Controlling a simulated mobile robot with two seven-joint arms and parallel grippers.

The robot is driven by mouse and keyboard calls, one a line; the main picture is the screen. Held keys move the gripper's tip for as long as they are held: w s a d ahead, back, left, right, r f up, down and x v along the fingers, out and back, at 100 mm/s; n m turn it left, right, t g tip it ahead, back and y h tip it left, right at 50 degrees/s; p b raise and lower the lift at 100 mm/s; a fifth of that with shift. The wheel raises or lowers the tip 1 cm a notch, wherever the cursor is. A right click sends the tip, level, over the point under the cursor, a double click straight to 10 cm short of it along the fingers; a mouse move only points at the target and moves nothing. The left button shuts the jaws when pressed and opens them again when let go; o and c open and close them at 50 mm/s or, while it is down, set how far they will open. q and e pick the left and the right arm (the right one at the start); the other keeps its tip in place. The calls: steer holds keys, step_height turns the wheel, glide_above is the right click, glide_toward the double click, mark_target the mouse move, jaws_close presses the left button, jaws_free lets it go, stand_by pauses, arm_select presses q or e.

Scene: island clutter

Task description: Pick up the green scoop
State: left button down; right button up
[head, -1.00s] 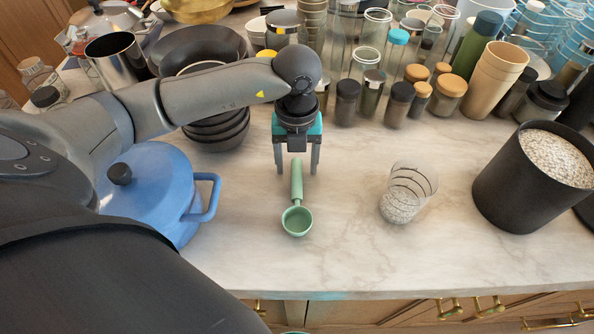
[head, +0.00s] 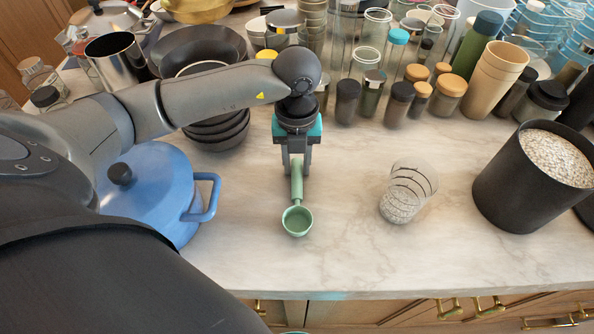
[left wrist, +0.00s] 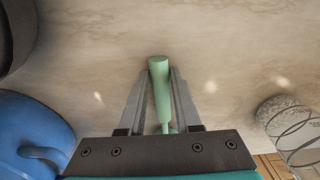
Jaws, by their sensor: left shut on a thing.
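The green scoop (head: 297,220) lies on the marble counter, its round bowl toward the front edge and its handle pointing away from me. My left gripper (head: 297,172) points down over the handle, and its fingers are shut on it. In the left wrist view the scoop's handle (left wrist: 160,88) sits between the two fingers of the left gripper (left wrist: 160,95). The scoop still appears to be at counter level. My right gripper is not in view.
A blue lidded pot (head: 150,190) stands left of the scoop. A clear glass with grains (head: 405,195) and a black canister of oats (head: 530,175) stand to the right. Stacked dark bowls (head: 218,132) and several jars crowd the back. The counter's front middle is clear.

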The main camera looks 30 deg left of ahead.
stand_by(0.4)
arm_select(q)
step_height(320, 180, up, 20)
steer(key=p, duration=0.3)
stand_by(0.4)
steer(key=c, duration=1.2)
jaws_free()
steer(key=shift+c, duration=0.2)
jaws_close()
